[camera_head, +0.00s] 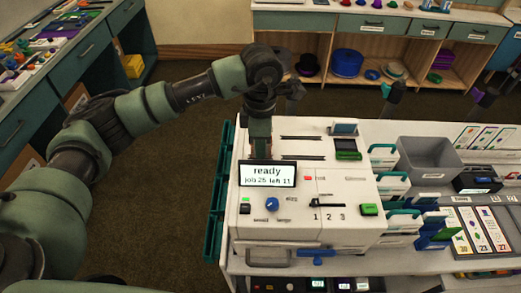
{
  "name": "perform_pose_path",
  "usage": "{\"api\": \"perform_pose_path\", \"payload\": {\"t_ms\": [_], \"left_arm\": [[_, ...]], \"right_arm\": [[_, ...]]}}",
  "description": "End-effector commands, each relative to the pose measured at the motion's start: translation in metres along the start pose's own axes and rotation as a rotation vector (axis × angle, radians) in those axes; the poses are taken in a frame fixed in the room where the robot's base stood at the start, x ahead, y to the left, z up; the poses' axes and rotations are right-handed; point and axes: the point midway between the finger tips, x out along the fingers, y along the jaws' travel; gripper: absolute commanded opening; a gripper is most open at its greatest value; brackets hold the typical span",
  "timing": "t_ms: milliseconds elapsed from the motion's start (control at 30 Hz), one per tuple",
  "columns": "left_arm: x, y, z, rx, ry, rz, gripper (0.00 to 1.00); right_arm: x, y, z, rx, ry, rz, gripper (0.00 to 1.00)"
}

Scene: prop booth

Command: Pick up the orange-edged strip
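Several narrow printed strips lie side by side in a dark rack at the right edge. One with yellow-orange at its lower end (462,242) is at the left of the group. A strip with reddish marks (479,232) lies beside it. They are too small to tell for sure which is orange-edged. My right gripper is not in view.
A grey bin (428,156) and several white-and-green or blue upright holders (404,221) stand between the machine and the rack. Printed cards (487,138) lie at the back right. Cluttered benches line the left and back. The dark floor between is open.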

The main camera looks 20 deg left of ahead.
Motion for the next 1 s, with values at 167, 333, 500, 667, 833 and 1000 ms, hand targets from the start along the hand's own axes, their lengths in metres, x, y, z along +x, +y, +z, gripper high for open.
{"api": "perform_pose_path", "payload": {"t_ms": [167, 333, 500, 667, 833, 1000], "left_arm": [[-0.013, 0.001, 0.001, 0.001, -0.002, 0.003, 0.00], [-0.039, 0.001, 0.001, 0.001, -0.003, 0.006, 0.00], [-0.077, 0.001, 0.001, 0.000, -0.003, 0.006, 0.00], [-0.122, 0.001, 0.001, -0.001, -0.002, 0.008, 0.00], [-0.162, 0.001, 0.000, -0.001, -0.001, 0.006, 0.00], [-0.187, 0.000, 0.000, 0.000, 0.000, 0.003, 0.00]], "right_arm": [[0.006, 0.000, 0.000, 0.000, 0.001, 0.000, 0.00], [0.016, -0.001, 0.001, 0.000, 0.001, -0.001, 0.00], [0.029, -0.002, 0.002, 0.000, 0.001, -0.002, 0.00], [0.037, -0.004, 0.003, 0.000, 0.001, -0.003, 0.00], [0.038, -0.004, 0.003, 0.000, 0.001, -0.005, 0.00], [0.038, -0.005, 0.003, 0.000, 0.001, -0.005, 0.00]]}}
